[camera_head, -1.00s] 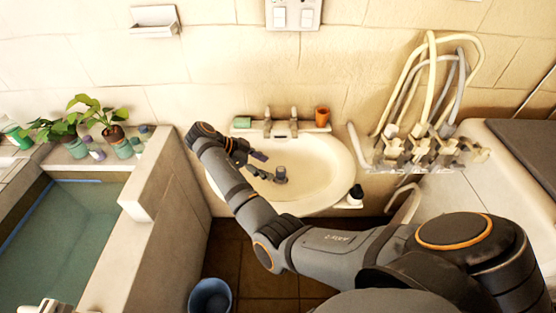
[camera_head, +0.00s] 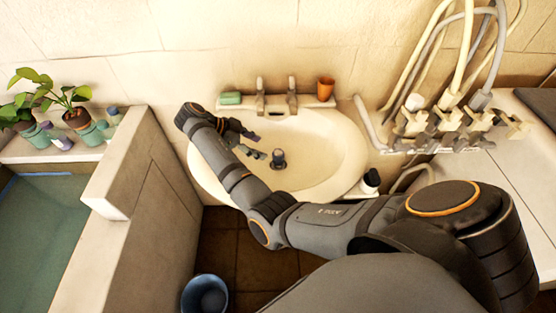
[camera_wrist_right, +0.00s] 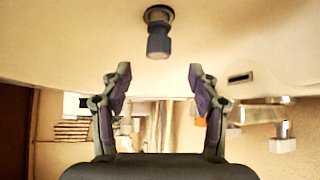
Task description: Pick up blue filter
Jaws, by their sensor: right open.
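The blue filter (camera_head: 278,158) is a small, dark blue-grey knobbed cylinder standing in the washbasin (camera_head: 340,160). In the right wrist view the filter (camera_wrist_right: 158,38) shows at top centre, beyond the fingertips, on the pale basin surface. My right gripper (camera_head: 256,146) is over the left part of the basin, just left of the filter. Its two fingers are apart in the wrist view (camera_wrist_right: 159,72), with nothing between them, and the filter lines up with the gap. My left gripper does not show.
A green soap bar (camera_head: 231,98), taps (camera_head: 275,97) and an orange cup (camera_head: 326,88) stand along the basin's back rim. A dark bottle (camera_head: 371,180) is at its right. A blue bucket (camera_head: 205,296) is on the floor. Pipes and valves (camera_head: 450,120) are at right.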

